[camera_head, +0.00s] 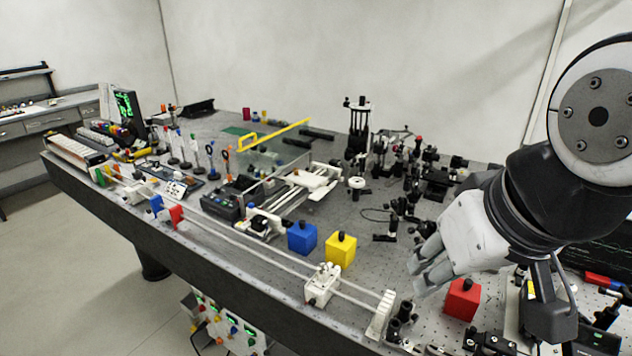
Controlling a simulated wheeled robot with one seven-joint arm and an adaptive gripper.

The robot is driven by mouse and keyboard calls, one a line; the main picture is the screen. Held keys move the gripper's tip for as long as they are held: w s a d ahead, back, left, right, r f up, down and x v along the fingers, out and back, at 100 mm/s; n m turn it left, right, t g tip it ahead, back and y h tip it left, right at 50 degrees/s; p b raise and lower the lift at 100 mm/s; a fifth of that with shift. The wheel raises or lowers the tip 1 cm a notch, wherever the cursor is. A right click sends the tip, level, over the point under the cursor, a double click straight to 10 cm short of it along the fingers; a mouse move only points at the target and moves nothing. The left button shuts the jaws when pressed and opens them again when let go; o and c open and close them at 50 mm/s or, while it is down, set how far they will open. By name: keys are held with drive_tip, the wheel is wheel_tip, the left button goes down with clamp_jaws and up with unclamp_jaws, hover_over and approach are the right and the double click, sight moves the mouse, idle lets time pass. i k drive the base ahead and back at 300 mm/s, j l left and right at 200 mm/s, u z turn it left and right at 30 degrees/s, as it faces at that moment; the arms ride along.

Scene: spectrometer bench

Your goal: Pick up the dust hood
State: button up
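I cannot surely tell which thing is the dust hood. A see-through panel with a long yellow bar (283,131) and a small yellow handle (248,141) stands at the back middle of the bench, and it may be the hood. My gripper (422,278) is at the right, above the bench, pointing down and left. It is far from the yellow bar and appears to hold nothing. Its fingers are small and seen at an angle, so their opening is unclear.
A blue cube (302,238), a yellow cube (341,249) and a red cube (462,299) with black knobs sit on the bench. Dark optical mounts (358,135) crowd the back right. White rails with blocks (322,284) run along the front edge.

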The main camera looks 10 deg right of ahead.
sight(341, 248)
drive_tip(key=i+j+z, duration=0.2)
drive_tip(key=j, duration=0.15)
drive_tip(key=i+j+z, duration=0.2)
drive_tip(key=j, duration=0.15)
drive_tip(key=j+z, duration=0.2)
drive_tip(key=j, duration=0.15)
drive_tip(key=i+j+z, duration=0.2)
drive_tip(key=j, duration=0.25)
drive_tip(key=j+z, duration=0.2)
drive_tip(key=j, duration=0.15)
